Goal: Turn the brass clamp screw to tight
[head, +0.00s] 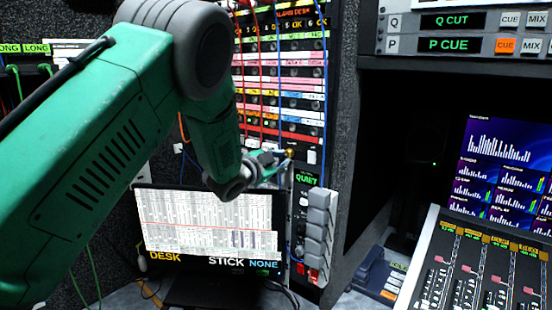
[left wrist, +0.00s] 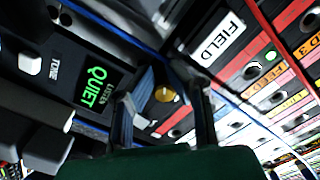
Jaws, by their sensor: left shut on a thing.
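The brass clamp screw (head: 289,153) is a small gold knob at the right end of my left gripper, in front of the rack's lower edge in the head view. In the left wrist view the brass screw (left wrist: 166,95) shows between the two dark fingers. My left gripper (head: 278,160) reaches it from the left and is shut on it; its fingers (left wrist: 167,84) stand on either side of the knob. The fingertips partly hide the screw's mount, and I cannot tell the screw's turn angle. My right gripper is in neither view.
A patch rack (head: 281,90) with hanging cables stands behind the screw. A monitor (head: 209,224) is below my left arm. A green QUIET display (head: 306,180) and grey switches (head: 318,235) are just below right. A mixing desk (head: 475,270) lies at far right.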

